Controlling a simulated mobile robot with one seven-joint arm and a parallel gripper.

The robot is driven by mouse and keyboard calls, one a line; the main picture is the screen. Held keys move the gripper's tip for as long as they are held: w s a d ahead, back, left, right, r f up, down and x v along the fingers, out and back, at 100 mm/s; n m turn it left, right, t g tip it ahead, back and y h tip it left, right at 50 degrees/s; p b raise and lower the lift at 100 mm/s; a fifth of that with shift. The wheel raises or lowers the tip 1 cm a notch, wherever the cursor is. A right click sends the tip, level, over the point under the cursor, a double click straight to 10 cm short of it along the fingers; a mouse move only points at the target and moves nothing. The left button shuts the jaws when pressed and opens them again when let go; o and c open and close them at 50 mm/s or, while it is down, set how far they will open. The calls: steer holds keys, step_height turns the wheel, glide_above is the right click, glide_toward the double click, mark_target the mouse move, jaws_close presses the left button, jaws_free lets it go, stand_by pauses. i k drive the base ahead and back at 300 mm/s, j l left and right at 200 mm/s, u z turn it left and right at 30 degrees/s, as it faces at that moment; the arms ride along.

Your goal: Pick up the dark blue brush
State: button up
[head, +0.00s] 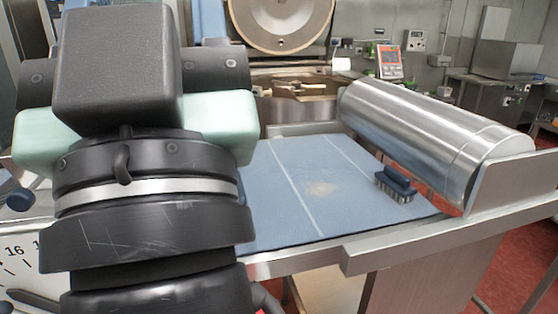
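The dark blue brush (395,184) lies on the right part of a blue mat (285,212), with its handle up and its pale bristles down. It sits just below and in front of a large steel cylinder. My arm fills the left side of the head view, well left of the brush. I cannot make out my gripper's fingers in this view.
The steel cylinder (428,135) and its end bracket (520,183) stand close behind and right of the brush. The metal table edge (400,243) runs along the front. The mat's middle is clear. A red-faced device (389,62) and a large round lid (280,22) are behind.

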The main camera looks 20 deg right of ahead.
mark_target(395, 184)
steer(key=i+l+z, duration=0.3)
steer(key=i+l, duration=0.3)
steer(key=l, duration=0.15)
steer(key=i+l+z, duration=0.3)
steer(key=i+l, duration=0.25)
steer(key=i, duration=0.15)
